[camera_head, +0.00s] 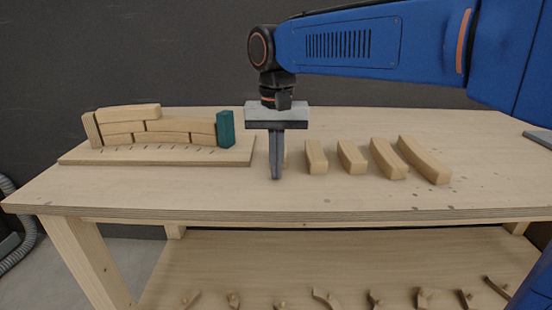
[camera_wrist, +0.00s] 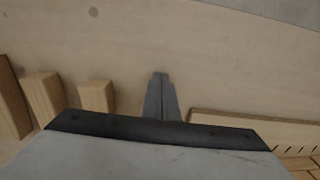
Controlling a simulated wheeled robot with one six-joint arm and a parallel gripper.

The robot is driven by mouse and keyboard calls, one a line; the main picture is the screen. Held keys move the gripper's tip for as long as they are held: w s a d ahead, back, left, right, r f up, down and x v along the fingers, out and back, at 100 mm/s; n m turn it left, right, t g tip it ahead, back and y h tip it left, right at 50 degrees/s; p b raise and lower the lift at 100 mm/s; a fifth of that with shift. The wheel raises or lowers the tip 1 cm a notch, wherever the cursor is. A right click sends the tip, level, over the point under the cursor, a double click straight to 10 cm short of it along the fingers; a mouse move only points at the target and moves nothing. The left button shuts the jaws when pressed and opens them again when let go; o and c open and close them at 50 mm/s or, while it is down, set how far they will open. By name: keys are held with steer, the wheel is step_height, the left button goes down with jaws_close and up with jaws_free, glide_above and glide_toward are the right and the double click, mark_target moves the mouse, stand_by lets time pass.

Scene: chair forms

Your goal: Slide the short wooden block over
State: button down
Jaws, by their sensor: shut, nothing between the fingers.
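My gripper (camera_head: 276,178) is shut and empty, its fingers pointing down with the tips close to the tabletop. A short wooden block (camera_head: 285,155) shows as a sliver just behind and right of the fingers; they hide most of it. I cannot tell whether they touch.
A low wooden board (camera_head: 170,156) lies left of my gripper, close by. It holds stacked curved pieces (camera_head: 128,113) and a dark green block (camera_head: 225,129) at its right end. The tabletop front (camera_head: 300,198) is clear. Small pieces lie on the lower shelf (camera_head: 330,262).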

steer(key=shift+w, duration=1.3)
